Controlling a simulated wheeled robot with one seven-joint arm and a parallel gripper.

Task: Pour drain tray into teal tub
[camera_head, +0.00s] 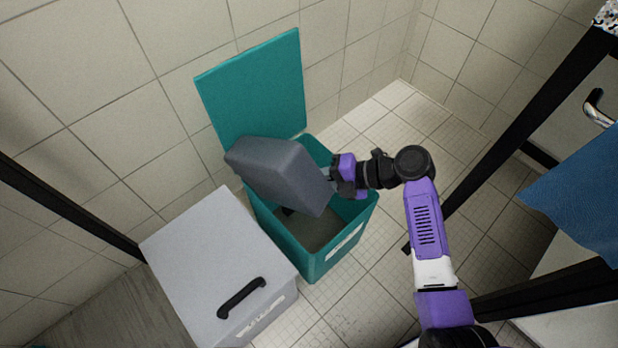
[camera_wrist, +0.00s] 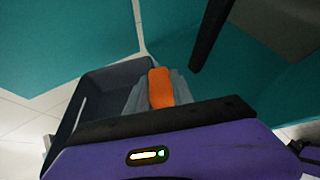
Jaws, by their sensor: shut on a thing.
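The drain tray (camera_head: 280,174) is a dark grey box-shaped tray, held strongly tilted over the open teal tub (camera_head: 313,263). Its underside and side face the head camera, so its inside is hidden there. My gripper (camera_head: 334,178) is shut on the tray's right end. The tub stands on the floor with its teal lid (camera_head: 255,85) raised upright against the wall. A grey-brown bottom shows inside the tub. In the wrist view the dark tray (camera_wrist: 95,88) sits past my gripper (camera_wrist: 158,88), near an orange piece between the fingers. The teal surface lies behind it.
A light grey box (camera_head: 205,255) with a black handle (camera_head: 241,298) stands left of the tub, close beside it. Tiled walls rise behind. Black frame posts and a blue cloth (camera_head: 580,205) are at the right. Tiled floor (camera_head: 400,135) is clear right of the tub.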

